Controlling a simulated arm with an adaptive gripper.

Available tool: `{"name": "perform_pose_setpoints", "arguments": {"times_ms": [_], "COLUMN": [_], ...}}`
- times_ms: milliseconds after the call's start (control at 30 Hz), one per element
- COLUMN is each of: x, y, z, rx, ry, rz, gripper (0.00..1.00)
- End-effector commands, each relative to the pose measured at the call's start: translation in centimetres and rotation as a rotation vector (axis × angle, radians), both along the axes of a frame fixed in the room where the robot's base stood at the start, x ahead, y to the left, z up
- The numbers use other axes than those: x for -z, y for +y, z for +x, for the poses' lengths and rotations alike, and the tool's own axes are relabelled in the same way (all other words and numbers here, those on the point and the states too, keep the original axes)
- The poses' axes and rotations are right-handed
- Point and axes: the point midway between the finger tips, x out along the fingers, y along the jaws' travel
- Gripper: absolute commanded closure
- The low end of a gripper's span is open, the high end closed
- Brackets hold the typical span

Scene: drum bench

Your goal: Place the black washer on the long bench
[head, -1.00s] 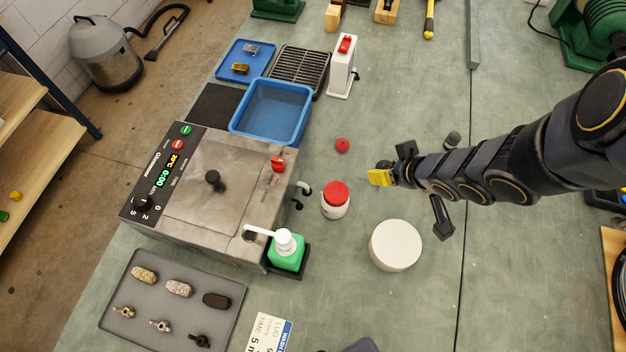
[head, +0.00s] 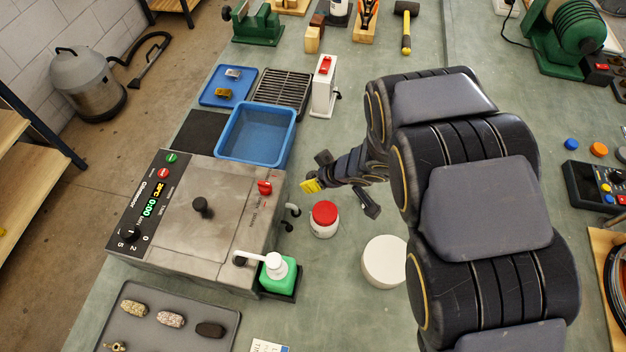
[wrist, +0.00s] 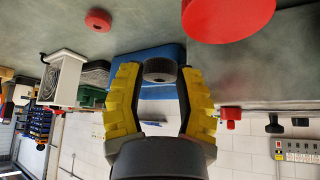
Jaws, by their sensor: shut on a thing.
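My gripper (head: 311,185) is above the long bench (head: 325,290), between the blue tub and the red-lidded jar. In the wrist view its yellow fingers (wrist: 160,78) are closed on the black washer (wrist: 160,66), a dark ring with a lighter hole, held at the fingertips. The washer cannot be made out in the head view. The bench is a long grey-green top, also showing along the upper part of the wrist view (wrist: 60,22).
A red washer (wrist: 98,20) lies on the bench in the wrist view. Around my gripper stand the blue tub (head: 235,158), red-lidded jar (head: 323,228), white round container (head: 385,265) and steel machine (head: 230,212). A green soap bottle (head: 278,278) stands nearby. Bare bench shows below the jar.

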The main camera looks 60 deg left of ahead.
Motion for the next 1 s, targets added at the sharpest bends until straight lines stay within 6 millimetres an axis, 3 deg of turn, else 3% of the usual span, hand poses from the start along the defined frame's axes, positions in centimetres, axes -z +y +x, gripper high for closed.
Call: {"name": "perform_pose_setpoints", "arguments": {"times_ms": [100,300,467,700,1000], "x": [2.2,4.2,4.9,7.9,8.1], "y": [1.4,3.0,3.7,3.7,3.7], "z": [0.5,1.3,1.5,1.5,1.6], "rx": [0.000,0.000,0.001,0.003,0.000], "ry": [0.006,0.001,0.000,0.005,0.001], "rz": [-0.002,-0.002,-0.001,-0.003,-0.001], "gripper": [0.76,0.76,0.76,0.76,0.76]}}
